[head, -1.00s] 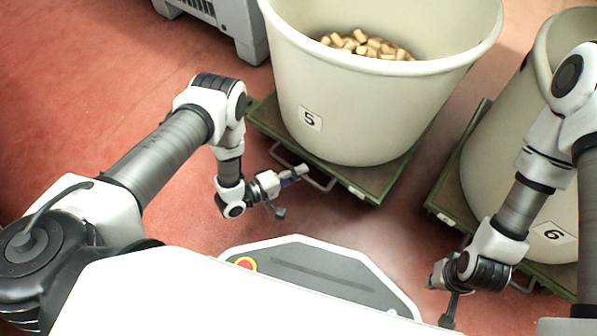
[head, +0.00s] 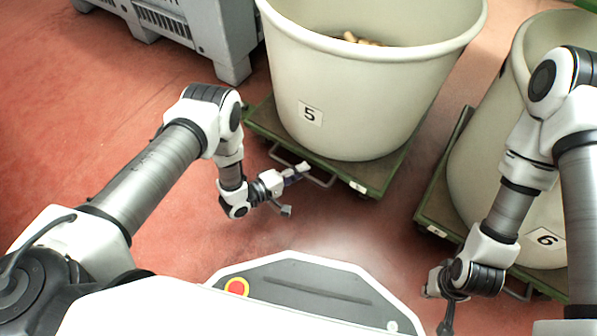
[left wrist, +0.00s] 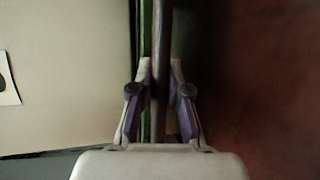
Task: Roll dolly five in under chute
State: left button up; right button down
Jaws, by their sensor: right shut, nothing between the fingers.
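Dolly five (head: 264,120) is a low green platform carrying a large cream bin (head: 375,95) labelled 5, with corks (head: 362,40) inside. A metal loop handle (head: 325,184) sticks out of its near side. My left gripper (head: 302,170) is at this handle in the head view. In the left wrist view its fingers (left wrist: 161,75) lie on both sides of the handle bar (left wrist: 160,45), closed on it. My right gripper (head: 436,292) is shut and empty, low beside dolly six. No chute can be made out.
Dolly six (head: 432,212) with another cream bin (head: 490,150) stands close on the right, under my right arm. A grey crate (head: 235,50) stands at the upper left. Red floor (head: 90,110) is clear on the left.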

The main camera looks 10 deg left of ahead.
pick_arm(q)
jog(key=o, duration=0.4)
jog(key=shift+w+d, duration=0.1)
jog(key=shift+w, duration=0.1)
jog(key=shift+c, duration=0.2)
jog(key=v, duration=1.2)
jog(key=shift+r, duration=0.25)
